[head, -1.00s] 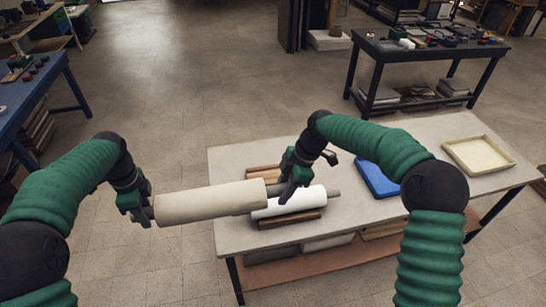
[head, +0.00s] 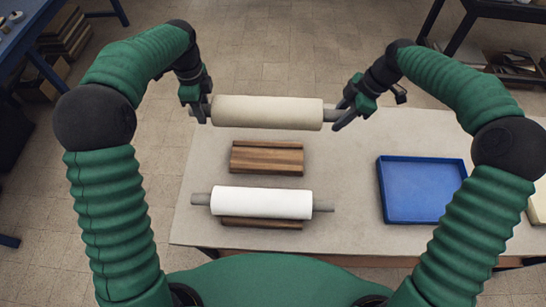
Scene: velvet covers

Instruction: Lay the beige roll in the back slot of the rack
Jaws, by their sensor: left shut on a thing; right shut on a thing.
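The beige roll (head: 268,112) is held level between my two grippers, beyond the back of the rack in the head view. My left gripper (head: 199,107) is shut on its left end. My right gripper (head: 344,114) is shut on its right end. The wooden rack (head: 267,158) is on the table, with its back part bare. A white roll (head: 261,203) lies across the front part of the rack and hides much of it, with its grey ends sticking out on both sides. The height of the beige roll above the table is hard to tell.
A blue tray (head: 420,190) stands on the pale table (head: 345,170) to the right of the rack. The table between the rack and the tray is clear. Another dark table (head: 500,15) is at the far right. A blue bench is at the far left.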

